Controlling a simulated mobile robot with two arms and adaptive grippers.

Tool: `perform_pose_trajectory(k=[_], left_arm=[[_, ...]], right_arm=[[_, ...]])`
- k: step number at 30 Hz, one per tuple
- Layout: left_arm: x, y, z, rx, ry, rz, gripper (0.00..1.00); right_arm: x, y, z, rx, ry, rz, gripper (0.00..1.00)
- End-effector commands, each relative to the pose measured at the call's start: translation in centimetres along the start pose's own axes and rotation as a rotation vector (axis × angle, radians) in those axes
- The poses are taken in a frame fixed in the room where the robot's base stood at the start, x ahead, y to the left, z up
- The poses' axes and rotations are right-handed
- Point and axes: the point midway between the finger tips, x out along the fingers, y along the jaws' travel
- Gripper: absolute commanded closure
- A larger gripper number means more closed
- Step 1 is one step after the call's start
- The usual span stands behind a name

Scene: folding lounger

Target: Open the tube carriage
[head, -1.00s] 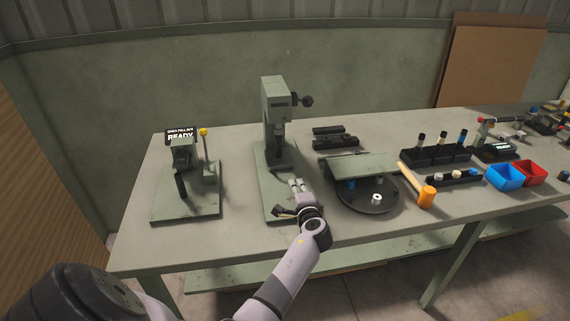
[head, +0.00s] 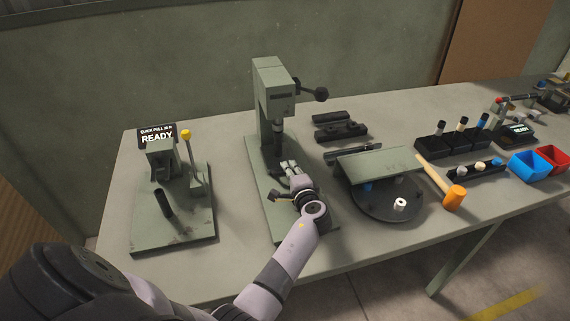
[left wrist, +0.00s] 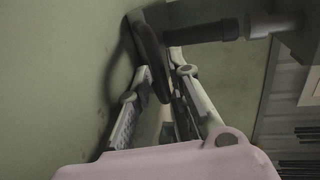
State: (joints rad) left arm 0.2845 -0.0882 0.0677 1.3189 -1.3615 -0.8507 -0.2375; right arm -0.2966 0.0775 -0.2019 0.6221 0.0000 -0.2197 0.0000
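A green-grey press (head: 275,95) stands upright on a long base plate (head: 262,210), with a black-knobbed handle at its upper right. I cannot tell for sure which part is the tube carriage. My left gripper (head: 288,166) is low over the base plate, in front of the press column's foot. In the left wrist view, its two fingers (left wrist: 162,68) are spread, with a dark handle-like bar (left wrist: 151,60) between them. I cannot tell whether they touch it. A dark cylinder (left wrist: 205,32) lies beyond. My right gripper is not in view.
Left stands a fixture (head: 162,165) with a yellow-knobbed lever and READY sign. Right of my gripper are a round black turntable (head: 385,212) under a green plate (head: 378,165) and an orange mallet (head: 455,197). Black blocks (head: 340,130) lie behind. The front table edge is mostly clear.

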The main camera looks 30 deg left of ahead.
Motion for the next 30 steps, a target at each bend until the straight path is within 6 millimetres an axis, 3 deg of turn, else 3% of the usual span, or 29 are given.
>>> perform_pose_trajectory(k=[10,19,30], left_arm=[[-0.13,0.11,-0.09,0.0,0.0,0.0,0.82],[-0.11,0.1,-0.08,0.0,0.0,0.0,1.0],[-0.1,0.12,-0.06,0.001,0.0,0.0,1.0]], right_arm=[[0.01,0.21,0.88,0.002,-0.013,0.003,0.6],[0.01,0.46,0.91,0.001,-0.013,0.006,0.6],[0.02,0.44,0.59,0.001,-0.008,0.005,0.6]])
